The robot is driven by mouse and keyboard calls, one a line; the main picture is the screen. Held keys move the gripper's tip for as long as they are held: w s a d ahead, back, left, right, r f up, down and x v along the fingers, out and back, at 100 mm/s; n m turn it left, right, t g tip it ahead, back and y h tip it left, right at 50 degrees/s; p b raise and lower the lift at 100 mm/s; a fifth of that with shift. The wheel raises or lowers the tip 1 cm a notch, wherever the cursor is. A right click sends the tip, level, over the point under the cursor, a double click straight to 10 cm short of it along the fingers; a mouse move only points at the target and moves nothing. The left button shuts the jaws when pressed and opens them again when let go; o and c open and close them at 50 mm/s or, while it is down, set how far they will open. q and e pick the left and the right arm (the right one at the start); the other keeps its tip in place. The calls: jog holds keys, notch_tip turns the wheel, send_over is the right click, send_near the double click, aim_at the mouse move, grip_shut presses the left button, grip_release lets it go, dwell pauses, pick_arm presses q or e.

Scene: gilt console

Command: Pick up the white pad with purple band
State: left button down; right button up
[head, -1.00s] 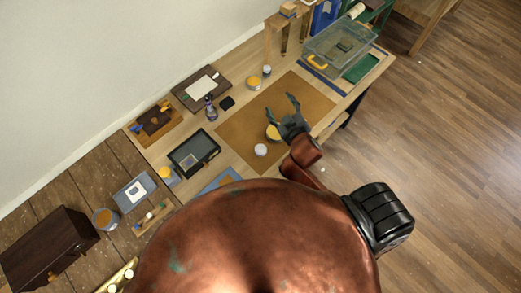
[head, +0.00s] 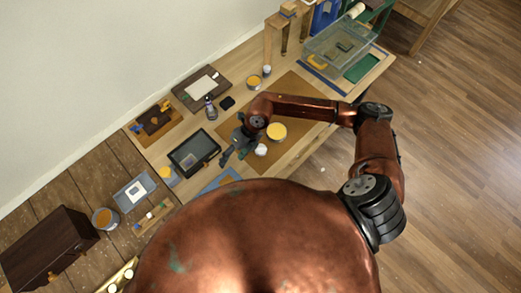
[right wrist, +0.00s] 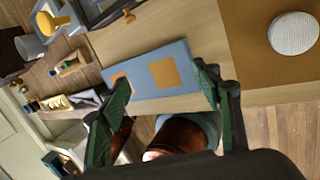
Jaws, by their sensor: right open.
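A small round white pad (head: 261,150) lies on the brown mat (head: 290,90) near the table's front edge. It also shows at the upper right of the right wrist view (right wrist: 293,33), with a textured top; I cannot make out a purple band. My right gripper (head: 233,158) is open and empty, just left of the white pad and apart from it, above the table. In the right wrist view its two green fingers (right wrist: 160,75) are spread, with the pad outside them to the right. My left gripper is not in view.
A yellow-topped round container (head: 277,131) stands close to the pad under my right arm. A blue board with orange patches (right wrist: 165,72) lies below the fingers. A dark framed tray (head: 194,152) is to the left. A clear bin (head: 340,45) stands at the far right.

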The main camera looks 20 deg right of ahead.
aim_at(261, 149)
jog(key=w+d+f+h, duration=0.1)
jog(key=d, duration=0.3)
jog(key=w+d+h, duration=0.1)
jog(key=d+h, duration=0.1)
jog(key=d, duration=0.3)
jog(key=w+d+f+h, duration=0.1)
jog(key=d+h, duration=0.1)
jog(key=d, duration=0.3)
jog(key=shift+w+f, duration=0.3)
jog(key=shift+d+f, duration=0.1)
jog(key=shift+f, duration=0.25)
jog(key=f+p, duration=0.1)
jog(key=f, duration=0.5)
jog(key=shift+s+a+f+p, duration=0.15)
jog(key=shift+a+f+p, duration=0.05)
jog(key=shift+f+p, duration=0.2)
jog(key=c, duration=1)
